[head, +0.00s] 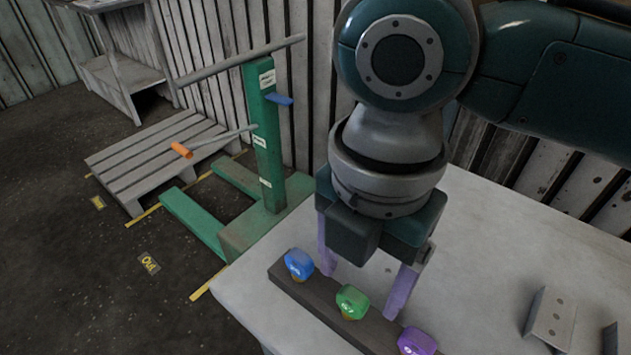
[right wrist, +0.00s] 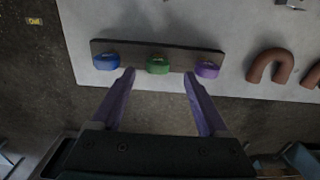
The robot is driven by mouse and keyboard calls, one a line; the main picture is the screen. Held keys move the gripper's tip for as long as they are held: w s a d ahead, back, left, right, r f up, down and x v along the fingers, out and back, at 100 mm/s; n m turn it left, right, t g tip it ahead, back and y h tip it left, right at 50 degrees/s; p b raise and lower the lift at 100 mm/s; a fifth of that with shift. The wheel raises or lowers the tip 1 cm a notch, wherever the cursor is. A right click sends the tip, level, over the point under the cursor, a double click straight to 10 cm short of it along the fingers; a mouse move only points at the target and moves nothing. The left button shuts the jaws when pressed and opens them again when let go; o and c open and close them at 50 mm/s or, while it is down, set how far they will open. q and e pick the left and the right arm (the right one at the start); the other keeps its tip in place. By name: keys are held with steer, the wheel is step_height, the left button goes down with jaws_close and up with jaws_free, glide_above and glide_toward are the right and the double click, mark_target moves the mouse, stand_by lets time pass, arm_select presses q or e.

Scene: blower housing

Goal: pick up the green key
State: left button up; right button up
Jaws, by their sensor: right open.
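The green key (head: 352,301) stands in a dark holder strip (head: 297,290) on the table, between a blue key (head: 299,263) and a purple key (head: 416,342). In the right wrist view the green key (right wrist: 158,65) lies ahead of my right gripper (right wrist: 158,80), centred between its fingertips. In the head view my right gripper (head: 362,290) points down over the strip with its purple fingers spread and nothing between them. The blue key (right wrist: 106,61) and purple key (right wrist: 207,69) sit just beyond the fingertips in the wrist view. My left gripper is not in view.
The pale table (head: 480,260) holds metal brackets (head: 550,317) at right. Brown curved pipes (right wrist: 271,66) lie right of the strip in the wrist view. A green post stand (head: 262,140) and a wooden pallet (head: 160,155) stand on the floor beyond the table.

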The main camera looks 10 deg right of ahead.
mark_target(354, 294)
step_height(354, 294, down, 4)
steer(key=shift+w+f, duration=0.1)
steer(key=shift+w, duration=0.05)
steer(key=shift+a, duration=0.1)
jaws_close()
stand_by(0.5)
